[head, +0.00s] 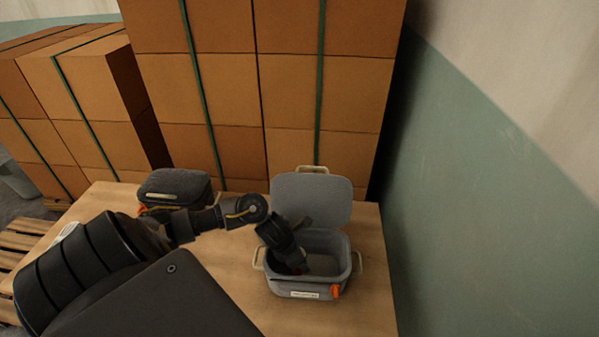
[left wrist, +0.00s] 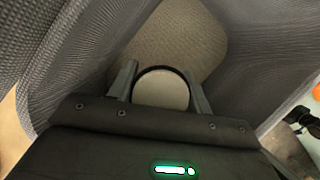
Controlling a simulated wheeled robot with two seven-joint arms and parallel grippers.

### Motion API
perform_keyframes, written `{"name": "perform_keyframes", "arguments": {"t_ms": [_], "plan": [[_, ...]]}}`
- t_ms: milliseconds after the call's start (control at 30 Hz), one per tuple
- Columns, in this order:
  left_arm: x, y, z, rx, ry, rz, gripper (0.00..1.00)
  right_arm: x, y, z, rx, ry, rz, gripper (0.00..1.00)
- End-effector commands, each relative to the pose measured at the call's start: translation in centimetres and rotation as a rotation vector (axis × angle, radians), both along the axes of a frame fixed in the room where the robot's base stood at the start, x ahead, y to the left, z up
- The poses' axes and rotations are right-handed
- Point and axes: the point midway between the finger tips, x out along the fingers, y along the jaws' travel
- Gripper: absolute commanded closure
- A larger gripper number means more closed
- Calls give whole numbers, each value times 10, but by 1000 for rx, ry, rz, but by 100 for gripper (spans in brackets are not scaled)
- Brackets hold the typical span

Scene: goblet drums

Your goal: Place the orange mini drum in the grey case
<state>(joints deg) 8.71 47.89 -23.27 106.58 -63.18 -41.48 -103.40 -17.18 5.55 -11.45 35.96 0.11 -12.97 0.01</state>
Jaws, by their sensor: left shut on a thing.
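The grey case (head: 314,293) stands on the table with its lid (head: 312,201) raised at the back. My left gripper (head: 296,264) reaches down into it from the left. In the left wrist view, my left gripper (left wrist: 162,90) is shut on a small drum (left wrist: 160,91), with a finger on either side. Its round pale head and dark rim face the camera; its sides are hidden, so I cannot see its orange colour. The case's grey fabric walls (left wrist: 265,45) surround it. I cannot tell whether the drum touches the floor. My right gripper is not in view.
A second grey case (head: 176,187), closed, stands at the back left of the wooden table (head: 368,307). Stacked cardboard boxes (head: 290,90) rise behind the table, and a wall (head: 480,170) is at the right. An orange tab (head: 335,291) shows on the open case's front.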

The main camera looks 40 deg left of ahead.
Motion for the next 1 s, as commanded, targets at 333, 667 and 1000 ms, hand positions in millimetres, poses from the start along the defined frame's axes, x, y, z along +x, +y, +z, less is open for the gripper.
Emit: {"name": "perform_keyframes", "arguments": {"t_ms": [333,667,1000], "plan": [[0,0,-1,0,-1,-1,45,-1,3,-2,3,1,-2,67],[0,0,-1,0,-1,0,29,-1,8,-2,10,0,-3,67],[-9,5,31,3,-4,-5,29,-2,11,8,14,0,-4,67]]}}
